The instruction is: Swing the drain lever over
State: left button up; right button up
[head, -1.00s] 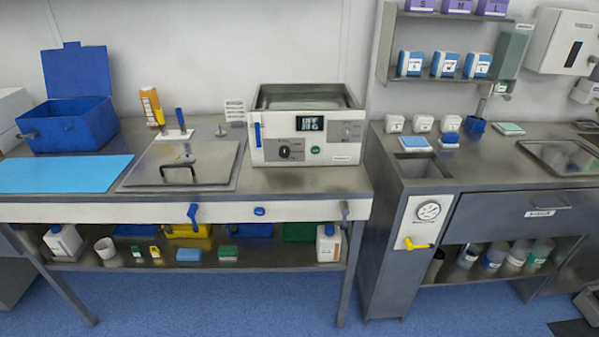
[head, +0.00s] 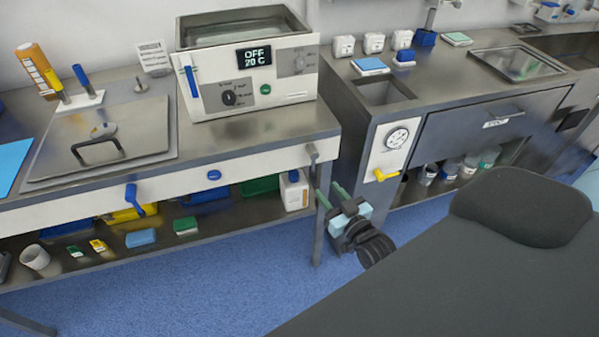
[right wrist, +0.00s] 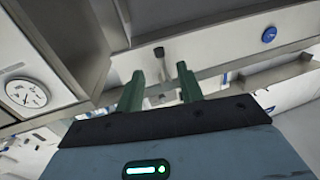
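Several levers show and none is readably marked as the drain. A grey lever (head: 312,153) sits at the right end of the white front panel; a dark-tipped lever, apparently the same one, shows in the right wrist view (right wrist: 159,52), beyond the gap between the fingers. A blue lever (head: 131,196) hangs from the same panel further left. Another blue lever (head: 191,82) stands upright on the bath unit's front. A yellow lever (head: 385,174) is below the gauge. My right gripper (head: 332,194) is open and empty, below and right of the grey lever, apart from it. My left gripper is not in view.
The bath unit (head: 247,62) reads OFF, 20 C. A blue button (head: 214,175) is on the panel. A steel cabinet with a gauge (head: 397,138) stands right of my gripper. A shelf with bottles and boxes lies below the table. A dark padded surface (head: 470,270) fills the lower right.

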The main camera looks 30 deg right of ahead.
aim_at(314, 174)
jog(key=shift+w+d, duration=0.2)
jog(key=shift+w, duration=3.55)
grip_shut()
